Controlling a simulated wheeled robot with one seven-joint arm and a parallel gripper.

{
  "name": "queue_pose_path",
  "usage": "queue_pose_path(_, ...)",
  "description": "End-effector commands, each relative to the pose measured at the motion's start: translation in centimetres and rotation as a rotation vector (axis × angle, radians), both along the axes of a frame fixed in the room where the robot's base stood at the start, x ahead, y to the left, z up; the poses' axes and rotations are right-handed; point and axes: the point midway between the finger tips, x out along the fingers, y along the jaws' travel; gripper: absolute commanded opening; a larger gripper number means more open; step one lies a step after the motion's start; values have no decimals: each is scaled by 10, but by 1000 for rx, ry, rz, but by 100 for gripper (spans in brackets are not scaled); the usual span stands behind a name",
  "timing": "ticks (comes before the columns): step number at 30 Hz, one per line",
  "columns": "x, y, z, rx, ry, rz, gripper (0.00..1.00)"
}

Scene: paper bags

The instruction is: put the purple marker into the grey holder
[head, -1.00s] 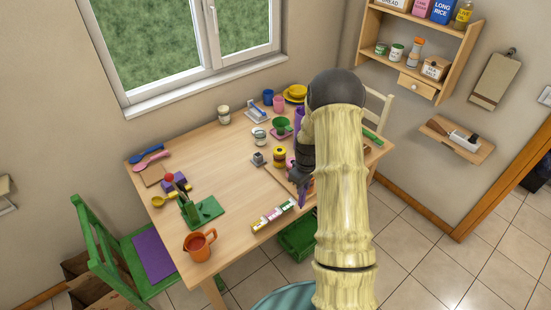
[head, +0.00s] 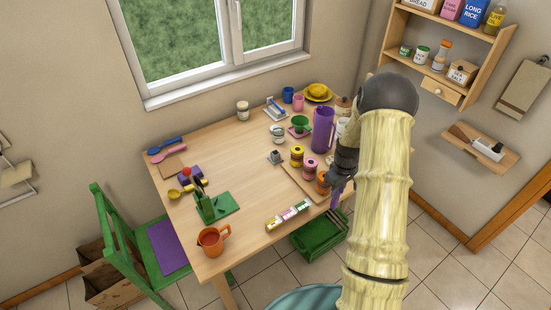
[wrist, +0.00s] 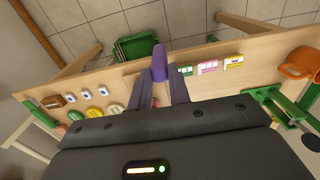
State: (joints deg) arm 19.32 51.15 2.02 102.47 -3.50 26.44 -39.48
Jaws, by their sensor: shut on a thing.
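The purple marker (head: 336,196) is held in my gripper (head: 338,180), which hangs over the table's right front edge. In the wrist view the marker (wrist: 159,62) sticks out between the two fingers of my gripper (wrist: 165,82), which are shut on it. In the head view it points downward. A small grey block-like thing (head: 275,157), which looks like the grey holder, stands on the table, left of the spools and apart from my gripper. Its opening is too small to make out. I cannot pick it out in the wrist view.
Small boxes (head: 289,214) line the front edge. A green crate (head: 320,238) is on the floor below. The table's middle left (head: 235,160) is clear.

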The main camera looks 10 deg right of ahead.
Motion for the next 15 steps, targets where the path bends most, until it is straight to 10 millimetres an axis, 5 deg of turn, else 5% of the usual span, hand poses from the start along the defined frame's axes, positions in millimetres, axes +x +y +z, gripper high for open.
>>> queue_pose_path(10,0,4,0,1,0,-9,0)
queue_pose_path(15,-5,42,-3,6,4,-89,0)
